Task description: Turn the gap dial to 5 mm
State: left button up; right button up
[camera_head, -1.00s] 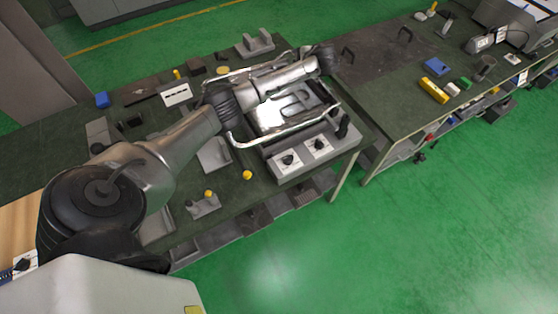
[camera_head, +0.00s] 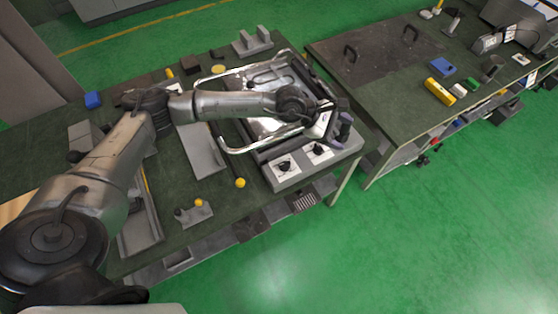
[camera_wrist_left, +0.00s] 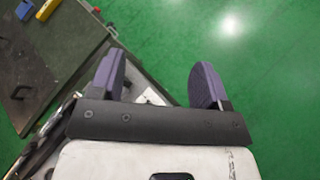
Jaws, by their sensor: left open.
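A grey heating unit (camera_head: 270,182) stands at the front right of the near workbench. Its front panel carries two black dials on white plates, the left dial (camera_head: 284,167) and the right dial (camera_head: 318,150). Their markings are too small to read, so I cannot tell which is the gap dial or its setting. My left gripper (camera_head: 335,130) is open above the right end of the panel, close to the right dial. In the left wrist view my left gripper (camera_wrist_left: 158,72) shows two separated purple fingers, with part of a white plate (camera_wrist_left: 150,97) between them. My right gripper is out of view.
Bent metal rails (camera_head: 252,149) run around the unit's tray. A second bench (camera_head: 380,100) stands at the right, with a yellow block (camera_head: 438,91). Green floor is clear in front.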

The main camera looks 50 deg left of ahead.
pick_arm(q)
jog(key=s+a+f+m+g+y, duration=0.4)
jog(key=s+a+f+y, duration=0.1)
jog(key=f, duration=0.1)
jog(key=m+g+y, duration=0.3)
jog(key=m+y, duration=0.1)
send_near(286, 164)
jog(key=f, duration=1)
jog(key=shift+s+d, duration=0.1)
jog(key=shift+s, duration=0.1)
jog(key=c, duration=0.9)
jog(key=shift+w+n, duration=0.1)
jog(key=shift+n, duration=1.7)
jog(key=o, duration=0.9)
